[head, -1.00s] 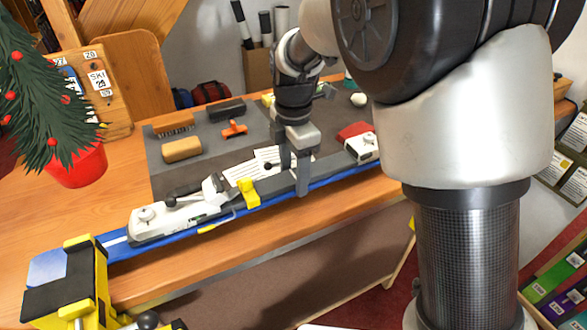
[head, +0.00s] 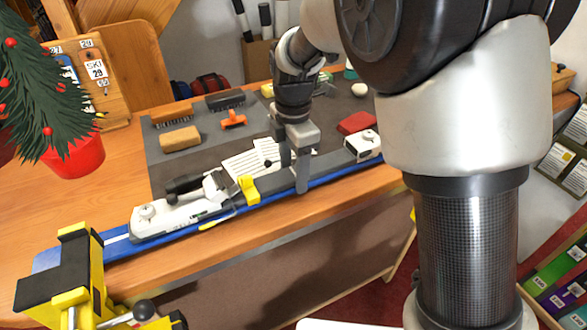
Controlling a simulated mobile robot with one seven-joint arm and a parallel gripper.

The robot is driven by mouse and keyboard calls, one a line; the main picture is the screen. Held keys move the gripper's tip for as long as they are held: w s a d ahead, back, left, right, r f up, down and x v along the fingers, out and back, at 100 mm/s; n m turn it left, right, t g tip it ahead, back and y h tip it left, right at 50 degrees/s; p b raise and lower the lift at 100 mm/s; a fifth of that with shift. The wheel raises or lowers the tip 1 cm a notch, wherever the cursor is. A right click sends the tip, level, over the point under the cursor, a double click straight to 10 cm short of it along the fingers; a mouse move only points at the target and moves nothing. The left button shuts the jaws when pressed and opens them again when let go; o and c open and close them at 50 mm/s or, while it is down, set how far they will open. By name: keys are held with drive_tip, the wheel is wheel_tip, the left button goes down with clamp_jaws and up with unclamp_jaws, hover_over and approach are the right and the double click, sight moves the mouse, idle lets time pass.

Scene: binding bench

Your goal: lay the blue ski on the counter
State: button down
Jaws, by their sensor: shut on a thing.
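The blue ski (head: 330,178) runs diagonally along the front edge of the wooden counter (head: 35,205), from the lower left up to the right. A white and grey binding jig or binding (head: 175,217) sits on its left part, and a white heel piece (head: 363,145) on its right part. My gripper (head: 295,178) is shut across the ski's middle from above, between the yellow clip and the white heel piece. One finger shows on the near side; the far finger is partly hidden. The ski's left end passes behind a yellow and black vise (head: 75,275).
A small tree in a red pot (head: 75,160) stands at left.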

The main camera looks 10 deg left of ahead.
drive_tip(key=shift+f+b, duration=0.35)
drive_tip(key=shift+f, duration=0.05)
drive_tip(key=c, duration=0.7)
unclamp_jaws()
drive_tip(key=shift+o, duration=0.7)
drive_tip(key=shift+f, duration=0.2)
drive_tip(key=o, duration=0.5)
drive_tip(key=shift+r, duration=0.1)
wheel_tip(320, 180, up, 16)
drive_tip(key=p, duration=1.2)
